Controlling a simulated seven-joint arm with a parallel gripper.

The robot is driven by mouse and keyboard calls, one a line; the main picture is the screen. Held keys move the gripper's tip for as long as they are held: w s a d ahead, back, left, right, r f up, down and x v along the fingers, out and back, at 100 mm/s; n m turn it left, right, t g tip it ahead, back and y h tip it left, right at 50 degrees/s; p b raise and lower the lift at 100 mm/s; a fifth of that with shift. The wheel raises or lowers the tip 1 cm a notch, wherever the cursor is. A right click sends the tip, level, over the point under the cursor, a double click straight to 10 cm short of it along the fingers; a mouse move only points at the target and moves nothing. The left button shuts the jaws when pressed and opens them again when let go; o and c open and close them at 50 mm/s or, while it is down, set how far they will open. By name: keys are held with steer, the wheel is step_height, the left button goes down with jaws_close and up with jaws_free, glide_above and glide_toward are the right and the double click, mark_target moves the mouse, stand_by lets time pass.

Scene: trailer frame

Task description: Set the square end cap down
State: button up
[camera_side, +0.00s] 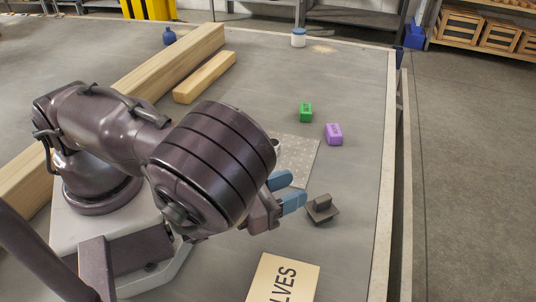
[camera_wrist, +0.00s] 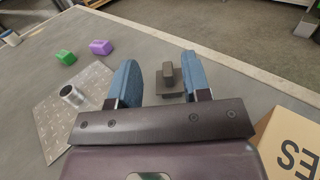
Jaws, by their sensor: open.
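The square end cap (camera_side: 321,209) is a dark grey square plate with a raised block on top. It rests on the grey table to the right of my gripper (camera_side: 290,190) in the side view. My gripper's blue fingers are open and hold nothing. In the wrist view, the end cap (camera_wrist: 170,80) shows between and beyond the two fingers of my gripper (camera_wrist: 160,80), apart from them as far as I can tell.
A perforated metal plate (camera_side: 299,153) carries a short metal tube (camera_wrist: 72,95). Green (camera_side: 306,112) and purple (camera_side: 334,133) blocks lie beyond it. A cardboard box (camera_side: 284,279) stands near the front. The table's raised right edge (camera_side: 384,200) is close to the end cap.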

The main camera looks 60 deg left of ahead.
steer(key=w+r+n+g+h, duration=0.1)
steer(key=w+r+n+g, duration=0.3)
steer(key=n, duration=0.8)
steer(key=w+r+n+g, duration=0.1)
steer(key=r+n+g, duration=0.45)
steer(key=n, duration=0.55)
steer(key=s+a+r+n+g, duration=0.1)
steer(key=s+a+r+n, duration=0.4)
steer(key=s+r+n, duration=0.1)
steer(key=s+a+r+n+g+y, duration=0.1)
steer(key=s+a+r+n+g, duration=0.1)
steer(key=s+a+r+n, duration=0.3)
steer(key=s+r+n, duration=0.2)
steer(key=s+r, duration=0.1)
steer(key=shift+s+a+r, duration=0.2)
steer(key=shift+a+r, duration=0.1)
steer(key=shift+r, duration=0.1)
